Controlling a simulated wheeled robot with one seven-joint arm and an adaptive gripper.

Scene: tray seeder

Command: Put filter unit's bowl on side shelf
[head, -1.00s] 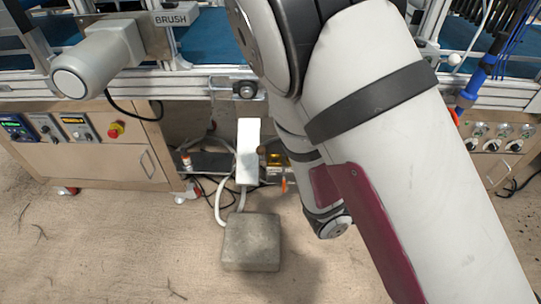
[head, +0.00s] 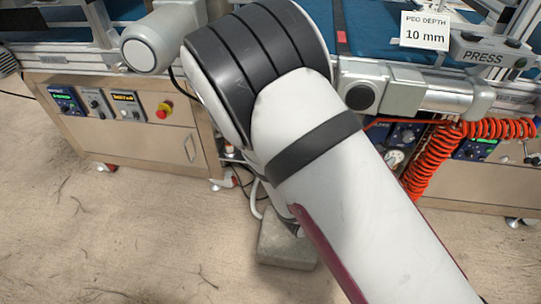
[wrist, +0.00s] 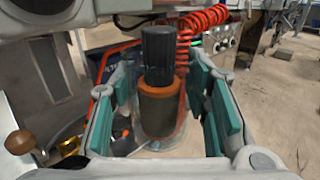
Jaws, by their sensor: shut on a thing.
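In the wrist view, the filter unit's bowl (wrist: 181,123) is a clear cup between the teal-padded fingers of my gripper (wrist: 165,128). My gripper is shut on the bowl, with pads on its left and right sides. A brown cylindrical element with an orange ring and a ribbed dark top stands upright within and above the bowl's outline. I cannot tell whether the bowl touches anything below. In the head view my arm hides my gripper and the bowl. I cannot make out the side shelf in either view.
A concrete block (head: 285,250) stands on the floor beside my arm. A cabinet (head: 150,140) with a red button is at left. An orange coiled hose (head: 432,150) hangs below the press (head: 480,56) at right; it also shows in the wrist view (wrist: 185,35). Floor at left is open.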

